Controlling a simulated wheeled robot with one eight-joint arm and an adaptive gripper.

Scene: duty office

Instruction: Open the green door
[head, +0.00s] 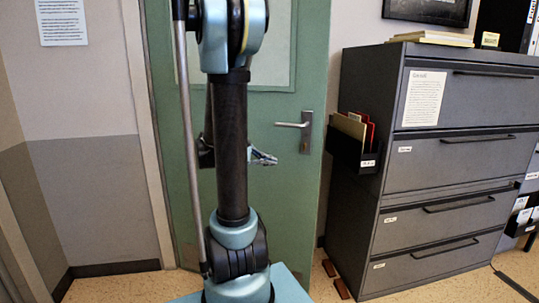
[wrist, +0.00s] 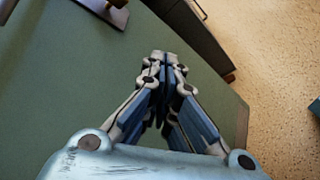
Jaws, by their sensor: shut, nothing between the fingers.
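The green door (head: 290,200) stands behind my arm in the head view, with a glass pane in its upper part. It also fills much of the wrist view (wrist: 60,80). Its silver lever handle (head: 293,125) is on the right side and points left. Part of the handle shows at the top left of the wrist view (wrist: 105,10). My gripper (head: 272,158) is shut and empty, below and a little left of the handle, apart from it. In the wrist view the fingertips (wrist: 163,58) are together. I cannot tell whether the door is ajar.
A dark grey filing cabinet (head: 455,165) stands close to the door's right, with a black folder holder (head: 352,165) on its side facing the door. Small reddish-brown pieces (head: 337,278) lie on the floor by the cabinet. A grey wall (head: 90,200) is at left.

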